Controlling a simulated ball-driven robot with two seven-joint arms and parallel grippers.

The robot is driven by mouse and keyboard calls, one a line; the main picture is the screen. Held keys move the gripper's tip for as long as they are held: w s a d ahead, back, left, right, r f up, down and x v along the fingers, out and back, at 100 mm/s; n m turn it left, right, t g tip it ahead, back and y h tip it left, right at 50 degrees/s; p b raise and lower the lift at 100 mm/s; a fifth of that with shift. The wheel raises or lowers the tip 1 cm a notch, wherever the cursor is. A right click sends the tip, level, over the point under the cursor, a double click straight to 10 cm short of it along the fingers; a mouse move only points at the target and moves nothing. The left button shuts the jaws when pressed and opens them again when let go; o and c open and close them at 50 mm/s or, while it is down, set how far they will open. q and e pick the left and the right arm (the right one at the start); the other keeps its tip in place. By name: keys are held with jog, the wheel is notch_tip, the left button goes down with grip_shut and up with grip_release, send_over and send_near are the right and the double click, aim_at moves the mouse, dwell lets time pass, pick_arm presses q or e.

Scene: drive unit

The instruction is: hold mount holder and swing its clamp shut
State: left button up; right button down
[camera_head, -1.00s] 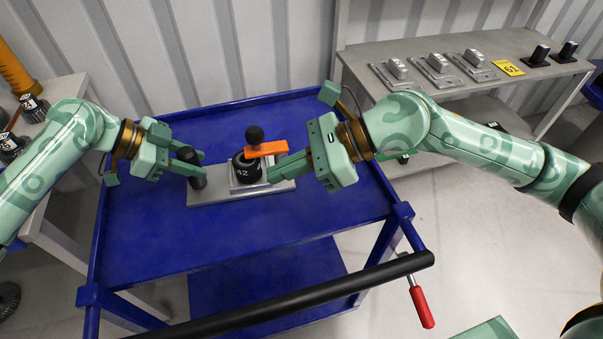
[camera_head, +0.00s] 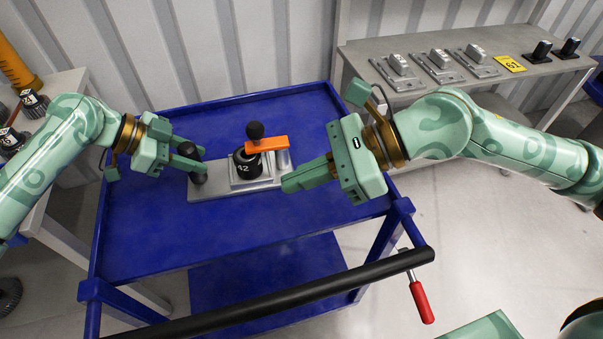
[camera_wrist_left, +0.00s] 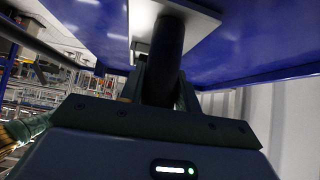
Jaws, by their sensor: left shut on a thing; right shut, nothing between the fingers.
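The mount holder (camera_head: 222,191) is a grey plate lying on the blue cart top, with a black upright handle (camera_head: 197,178) at its left end. My left gripper (camera_head: 200,163) is shut on that handle; the handle also shows between the fingers in the left wrist view (camera_wrist_left: 168,45). A black part marked 42 (camera_head: 245,167) sits on the holder's raised block. My right gripper (camera_head: 285,184) is shut and empty, in front of and to the right of the clamp.
The blue cart (camera_head: 150,245) has free room around the holder. A black push bar (camera_head: 290,297) and a red-handled lever (camera_head: 421,303) are at its front. A grey bench (camera_head: 450,93) at the back right carries several metal mounts and a yellow sign (camera_head: 510,63).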

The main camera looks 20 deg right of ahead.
pick_arm(q)
jog(key=o, duration=1.1)
jog(key=v, duration=1.2)
